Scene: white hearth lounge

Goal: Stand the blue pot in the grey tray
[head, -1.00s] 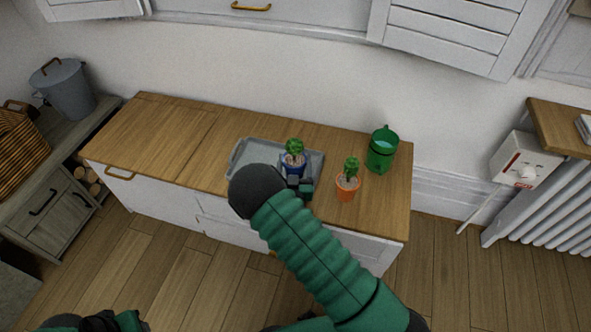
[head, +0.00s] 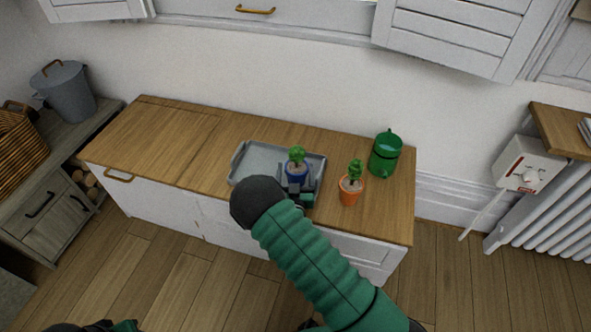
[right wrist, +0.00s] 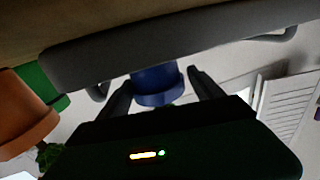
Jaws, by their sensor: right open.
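The blue pot (head: 297,174) holds a small green plant. It stands upright in the right part of the grey tray (head: 252,154) on the wooden cabinet top. My right gripper (head: 297,190) is at the pot's near side, partly hiding it. In the right wrist view the blue pot (right wrist: 158,92) sits between the two spread fingers of my open gripper (right wrist: 160,76), and the tray's grey edge (right wrist: 200,38) runs past them. My left gripper (head: 100,326) barely shows at the bottom edge; its jaws cannot be made out.
An orange pot (head: 350,197) with a cactus-like plant stands just right of the tray. A green can (head: 384,158) stands behind it, near the wall. The cabinet top (head: 165,135) left of the tray is clear. Open shutters (head: 450,35) hang above.

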